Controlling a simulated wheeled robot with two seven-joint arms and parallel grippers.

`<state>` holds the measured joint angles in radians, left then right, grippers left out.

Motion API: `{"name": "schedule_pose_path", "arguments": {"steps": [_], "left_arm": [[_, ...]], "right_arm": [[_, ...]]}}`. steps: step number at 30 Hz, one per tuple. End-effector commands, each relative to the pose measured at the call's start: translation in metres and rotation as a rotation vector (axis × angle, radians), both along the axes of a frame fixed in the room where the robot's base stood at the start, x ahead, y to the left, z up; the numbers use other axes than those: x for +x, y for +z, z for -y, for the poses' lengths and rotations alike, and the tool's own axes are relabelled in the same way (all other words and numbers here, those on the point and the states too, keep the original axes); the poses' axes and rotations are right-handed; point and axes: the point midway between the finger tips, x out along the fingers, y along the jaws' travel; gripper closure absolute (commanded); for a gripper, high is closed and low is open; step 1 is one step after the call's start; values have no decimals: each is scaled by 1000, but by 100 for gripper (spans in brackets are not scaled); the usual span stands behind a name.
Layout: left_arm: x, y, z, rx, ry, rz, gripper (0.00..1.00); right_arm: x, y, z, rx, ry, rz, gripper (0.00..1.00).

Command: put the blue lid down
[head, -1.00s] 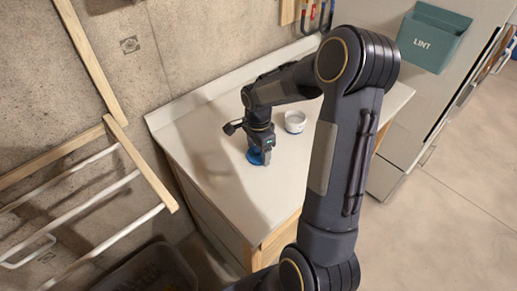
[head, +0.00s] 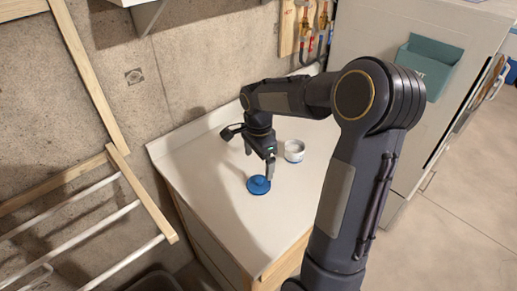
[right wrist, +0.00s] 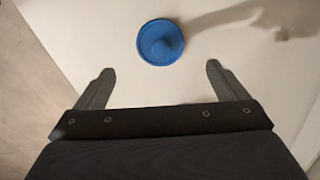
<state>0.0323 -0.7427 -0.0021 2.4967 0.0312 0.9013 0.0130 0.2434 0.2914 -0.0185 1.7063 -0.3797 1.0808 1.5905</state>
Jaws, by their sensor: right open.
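The blue lid (head: 258,185) lies flat on the white counter top (head: 215,190), its round knob facing up. It also shows in the right wrist view (right wrist: 160,43), just beyond the fingertips. My right gripper (head: 259,165) is open and empty above the counter, apart from the lid. Both its fingers show spread apart in the right wrist view (right wrist: 158,82), with bare counter between them. My left gripper is not in either view.
A white tub (head: 294,151) stands on the counter to the right of the gripper. A wooden rack with white bars (head: 90,215) is at the left. Concrete wall lies behind. A teal bin (head: 425,67) hangs on the pale appliance at the right.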

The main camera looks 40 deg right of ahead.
Motion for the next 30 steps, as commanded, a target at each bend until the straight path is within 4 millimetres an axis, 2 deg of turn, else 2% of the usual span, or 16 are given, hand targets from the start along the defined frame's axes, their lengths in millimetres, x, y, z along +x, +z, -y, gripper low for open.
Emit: {"name": "schedule_pose_path", "arguments": {"steps": [3,9,13,17,21,25,30], "left_arm": [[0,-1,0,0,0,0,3],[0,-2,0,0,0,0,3],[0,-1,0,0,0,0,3],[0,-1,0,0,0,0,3],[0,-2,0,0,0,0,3],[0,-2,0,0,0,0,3],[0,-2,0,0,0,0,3]], "right_arm": [[0,23,0,0,-1,4,7],[0,44,-1,2,3,3,7],[-15,59,-11,22,109,42,7],[-55,79,-42,58,399,160,7],[-112,89,-85,54,811,338,7],[-155,83,-120,0,1139,491,7],[-187,69,-147,-86,1403,614,7]]}}
